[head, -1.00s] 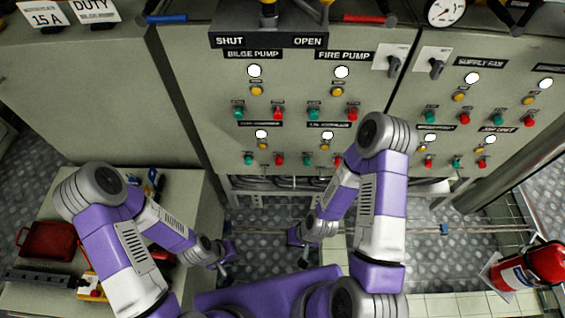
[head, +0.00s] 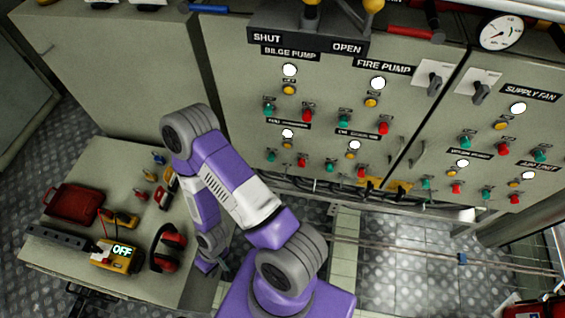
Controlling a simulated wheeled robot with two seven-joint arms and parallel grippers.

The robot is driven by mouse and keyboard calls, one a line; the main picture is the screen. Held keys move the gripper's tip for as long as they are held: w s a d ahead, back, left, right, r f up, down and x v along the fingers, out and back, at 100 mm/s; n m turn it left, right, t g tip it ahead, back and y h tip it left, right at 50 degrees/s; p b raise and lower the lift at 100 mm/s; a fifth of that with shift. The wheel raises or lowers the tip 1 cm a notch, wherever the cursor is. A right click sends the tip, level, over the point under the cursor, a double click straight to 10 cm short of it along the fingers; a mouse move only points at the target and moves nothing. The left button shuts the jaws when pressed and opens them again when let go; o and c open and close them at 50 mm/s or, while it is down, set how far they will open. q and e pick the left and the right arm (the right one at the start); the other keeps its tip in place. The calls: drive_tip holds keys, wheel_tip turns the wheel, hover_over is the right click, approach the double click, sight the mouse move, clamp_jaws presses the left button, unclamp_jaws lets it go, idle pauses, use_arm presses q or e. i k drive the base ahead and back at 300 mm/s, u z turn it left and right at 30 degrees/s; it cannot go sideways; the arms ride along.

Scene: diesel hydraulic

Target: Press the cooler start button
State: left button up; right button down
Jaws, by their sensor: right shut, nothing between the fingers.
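The grey control panel (head: 240,90) carries rows of white lamps, yellow lamps or buttons, green buttons and red buttons. Its upper groups read BILGE PUMP (head: 290,54), FIRE PUMP (head: 384,67) and SUPPLY FAN (head: 530,92). The lower groups have labels too blurred to read, so I cannot tell which one is the cooler. Two of their green buttons show, one at the lower left (head: 271,154) and one on the right-hand section (head: 425,183). My right gripper (head: 221,273) is shut and empty, low beside the bench, below and left of the buttons and apart from the panel. My left gripper is out of view.
A bench (head: 90,160) at left holds a red box (head: 74,203), red ear defenders (head: 168,248), a yellow meter reading OFF (head: 118,255) and small tools. Rotary switches (head: 433,78) project from the panel. Pipes run under it. Metal floor (head: 400,285) is open at lower right.

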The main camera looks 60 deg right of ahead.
sight(330, 168)
drive_tip(key=u, duration=0.3)
drive_tip(key=k, duration=0.9)
drive_tip(key=z, duration=1.7)
